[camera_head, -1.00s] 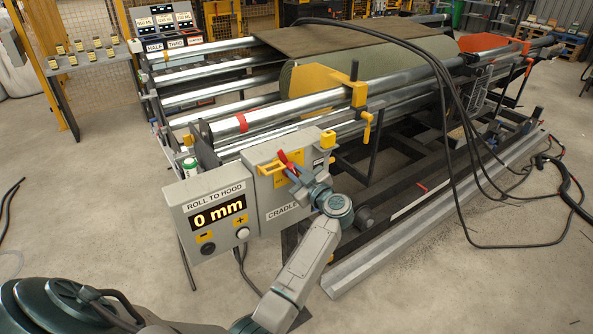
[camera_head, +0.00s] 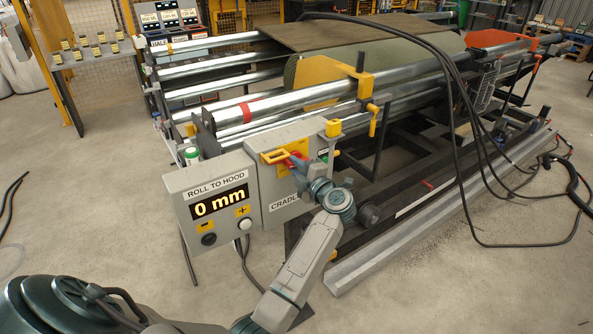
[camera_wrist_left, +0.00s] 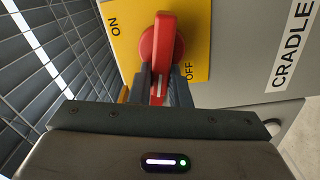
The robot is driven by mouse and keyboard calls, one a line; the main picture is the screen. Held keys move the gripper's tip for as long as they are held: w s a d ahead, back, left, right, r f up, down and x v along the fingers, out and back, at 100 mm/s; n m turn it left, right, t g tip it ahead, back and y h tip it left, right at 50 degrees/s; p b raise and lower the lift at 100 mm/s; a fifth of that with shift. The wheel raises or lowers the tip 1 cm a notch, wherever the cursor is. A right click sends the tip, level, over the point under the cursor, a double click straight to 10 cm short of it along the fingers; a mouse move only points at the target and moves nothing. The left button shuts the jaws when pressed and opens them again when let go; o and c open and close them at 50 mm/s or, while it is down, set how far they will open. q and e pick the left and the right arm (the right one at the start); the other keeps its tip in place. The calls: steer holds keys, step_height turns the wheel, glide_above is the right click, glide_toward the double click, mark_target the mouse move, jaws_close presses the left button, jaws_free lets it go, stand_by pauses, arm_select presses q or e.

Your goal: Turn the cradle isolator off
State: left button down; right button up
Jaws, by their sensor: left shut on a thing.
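The cradle isolator's red handle (camera_wrist_left: 162,45) sits on a yellow plate (camera_wrist_left: 200,30) marked ON and OFF in the left wrist view. My left gripper (camera_wrist_left: 160,90) is shut on the handle's near end, close to the OFF marking. In the head view the red handle (camera_head: 297,161) shows on the grey CRADLE box (camera_head: 280,200), partly hidden by my left gripper (camera_head: 308,175). My right gripper is not in view.
The ROLL TO HOOD box (camera_head: 212,205), reading 0 mm, stands just left of the isolator. Metal rollers (camera_head: 290,100) and a yellow clamp (camera_head: 362,92) lie behind it. Black cables (camera_head: 460,110) hang at the right. Floor is open in front.

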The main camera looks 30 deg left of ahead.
arm_select(q)
steer(key=n+b, duration=0.1)
steer(key=f+n, duration=0.1)
steer(key=shift+n+b, duration=0.3)
steer(key=shift+b, duration=0.05)
steer(key=shift+r, duration=0.1)
stand_by(0.3)
steer(key=c, duration=1.4)
jaws_free()
steer(key=shift+o, duration=0.2)
steer(key=shift+r, duration=0.1)
